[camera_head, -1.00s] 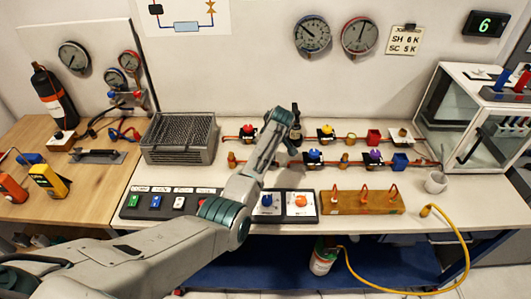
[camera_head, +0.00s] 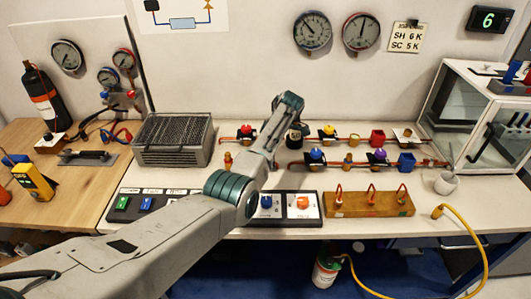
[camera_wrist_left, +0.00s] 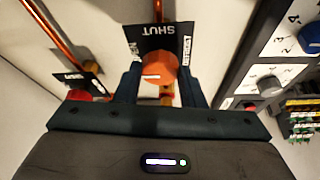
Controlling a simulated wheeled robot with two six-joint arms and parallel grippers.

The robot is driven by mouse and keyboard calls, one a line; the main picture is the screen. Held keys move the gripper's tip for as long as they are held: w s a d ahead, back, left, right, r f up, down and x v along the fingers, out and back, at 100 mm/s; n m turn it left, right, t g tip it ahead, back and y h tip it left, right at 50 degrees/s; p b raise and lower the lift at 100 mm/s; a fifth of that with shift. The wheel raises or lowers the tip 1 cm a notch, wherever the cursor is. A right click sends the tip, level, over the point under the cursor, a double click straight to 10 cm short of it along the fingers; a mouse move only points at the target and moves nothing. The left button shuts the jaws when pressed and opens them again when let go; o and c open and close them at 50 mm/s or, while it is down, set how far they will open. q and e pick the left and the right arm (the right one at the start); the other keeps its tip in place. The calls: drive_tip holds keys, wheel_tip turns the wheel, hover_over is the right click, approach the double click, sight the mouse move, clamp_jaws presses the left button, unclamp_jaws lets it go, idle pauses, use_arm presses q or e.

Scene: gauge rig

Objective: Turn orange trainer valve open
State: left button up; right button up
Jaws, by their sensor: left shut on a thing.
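In the left wrist view, the orange valve knob (camera_wrist_left: 158,66) sits in front of a black plate (camera_wrist_left: 150,38) marked SHUT, which appears upside down, on a copper pipe. My left gripper (camera_wrist_left: 160,86) has a finger on each side of the knob and is shut on it. In the head view, my left gripper (camera_head: 294,136) points down among the bench valves. My own arm and gripper hide the orange valve there. My right gripper is not in view.
A red valve (camera_head: 247,131) and a blue valve (camera_head: 316,154) stand close to the gripper. A yellow valve (camera_head: 329,131) and a purple valve (camera_head: 380,155) are further right. A wire-mesh box (camera_head: 174,140) stands left. A switch panel (camera_head: 285,206) lies in front.

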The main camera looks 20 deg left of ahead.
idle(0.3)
use_arm(q)
drive_tip(key=o, duration=1)
drive_tip(key=b+v, duration=0.3)
drive_tip(key=v, duration=0.7)
drive_tip(key=shift+r, duration=0.4)
drive_tip(key=shift+w+r, duration=0.1)
drive_tip(key=shift+w, duration=0.05)
